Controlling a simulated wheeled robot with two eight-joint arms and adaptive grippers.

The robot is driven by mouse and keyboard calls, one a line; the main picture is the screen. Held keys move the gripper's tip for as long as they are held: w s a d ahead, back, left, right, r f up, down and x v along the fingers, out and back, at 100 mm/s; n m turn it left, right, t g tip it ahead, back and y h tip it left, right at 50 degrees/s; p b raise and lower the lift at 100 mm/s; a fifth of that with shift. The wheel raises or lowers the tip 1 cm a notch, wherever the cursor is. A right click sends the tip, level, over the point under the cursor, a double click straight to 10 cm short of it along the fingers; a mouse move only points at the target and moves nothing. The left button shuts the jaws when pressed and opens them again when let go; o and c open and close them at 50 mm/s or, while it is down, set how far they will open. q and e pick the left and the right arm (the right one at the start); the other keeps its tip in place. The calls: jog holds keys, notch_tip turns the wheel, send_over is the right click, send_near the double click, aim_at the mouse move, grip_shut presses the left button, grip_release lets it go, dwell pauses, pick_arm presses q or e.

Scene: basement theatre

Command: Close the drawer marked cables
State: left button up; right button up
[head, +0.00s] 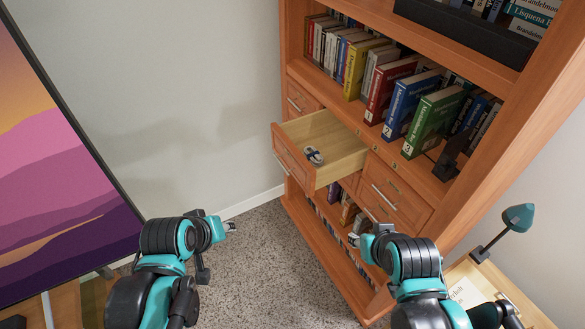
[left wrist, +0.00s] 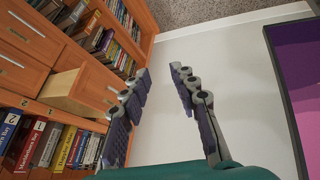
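A wooden drawer (head: 291,160) stands pulled out of the orange-brown bookcase in the head view, with a small grey and dark object (head: 314,156) inside. Its front has a metal handle; I cannot read any label. The open drawer also shows in the left wrist view (left wrist: 72,91). My left gripper (head: 231,226) is in front of and below the drawer, to its left, apart from it. In the left wrist view its fingers are spread with nothing between them. My right gripper (head: 354,240) is below and right of the drawer, near the lower shelves; its finger opening is unclear.
Closed drawers flank the open one, at left (head: 299,99) and right (head: 392,193). Books (head: 402,103) fill the shelf above. A desk with a teal lamp (head: 518,217) is at right, and a large purple picture (head: 60,150) at left. Carpet (head: 270,255) lies clear between my arms.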

pick_arm(q)
jog(key=w+d+n+h, duration=0.1)
jog(key=w+n, duration=0.1)
jog(key=n, duration=0.1)
jog(key=w+d+r+n+h+p, duration=0.1)
jog(key=w+n, duration=0.2)
jog(key=w+d+n+g+p, duration=0.1)
jog(key=w+d+n, duration=0.1)
jog(key=w+n, duration=0.1)
jog(key=shift+w+r+h, duration=0.2)
jog(key=shift+r+h, duration=0.2)
grip_shut()
jog(key=n+g+h+b, duration=0.15)
jog(key=n+h, duration=0.25)
jog(key=n, duration=0.7)
send_near(303, 178)
jog(key=shift+x, duration=3)
jog(key=shift+w, duration=0.1)
